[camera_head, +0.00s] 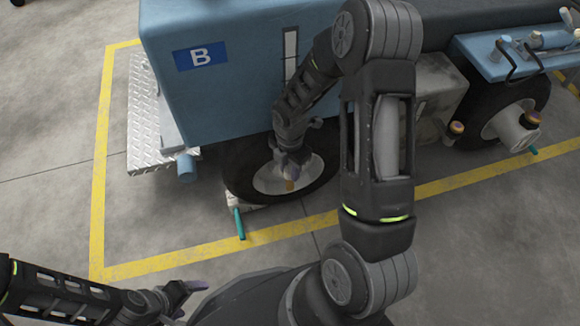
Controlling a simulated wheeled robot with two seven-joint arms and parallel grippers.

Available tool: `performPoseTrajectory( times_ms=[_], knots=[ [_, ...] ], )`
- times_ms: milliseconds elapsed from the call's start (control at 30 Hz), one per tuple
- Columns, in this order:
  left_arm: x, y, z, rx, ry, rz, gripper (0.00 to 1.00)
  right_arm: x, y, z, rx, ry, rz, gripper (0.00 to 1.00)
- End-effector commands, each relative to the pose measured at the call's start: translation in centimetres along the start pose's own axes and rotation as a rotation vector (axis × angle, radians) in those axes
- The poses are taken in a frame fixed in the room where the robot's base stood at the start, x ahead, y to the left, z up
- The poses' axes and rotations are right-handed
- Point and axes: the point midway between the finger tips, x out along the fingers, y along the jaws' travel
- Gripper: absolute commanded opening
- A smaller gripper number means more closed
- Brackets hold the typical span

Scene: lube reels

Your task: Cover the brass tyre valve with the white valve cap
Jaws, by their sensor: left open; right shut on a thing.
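My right gripper (291,163) is at the near wheel (318,178), in front of its pale rim, with its fingers pointing down. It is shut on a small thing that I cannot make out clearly. A small orange-tan piece (290,185) shows just below its fingertips. I cannot tell whether this is the brass tyre valve or part of what I hold. I cannot pick out the white valve cap. My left gripper (190,287) is open, low at the left over the floor, well away from the wheel.
The blue vehicle body (230,100) marked B rises above the wheel, with a metal tread step (143,115) at left. A teal-handled chock (239,222) is by the tyre. A second wheel (505,115) and blue tool shelf (520,60) are at right. The floor at left is clear.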

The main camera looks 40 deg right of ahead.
Motion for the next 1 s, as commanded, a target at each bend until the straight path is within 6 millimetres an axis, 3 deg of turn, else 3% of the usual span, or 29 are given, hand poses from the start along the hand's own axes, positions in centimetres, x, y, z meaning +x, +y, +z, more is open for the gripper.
performPoseTrajectory(
  times_ms=[500, 1000],
  knots=[
    [2.6, -1.2, -0.5, -0.006, 0.017, -0.004, 0.80, 4.0, 0.0, 0.0, 0.000, 0.000, 0.000, 0.00],
    [3.1, -1.3, -0.6, -0.006, 0.020, -0.004, 0.80, 4.8, 0.0, 0.0, 0.000, 0.000, 0.000, 0.00]
  ],
)
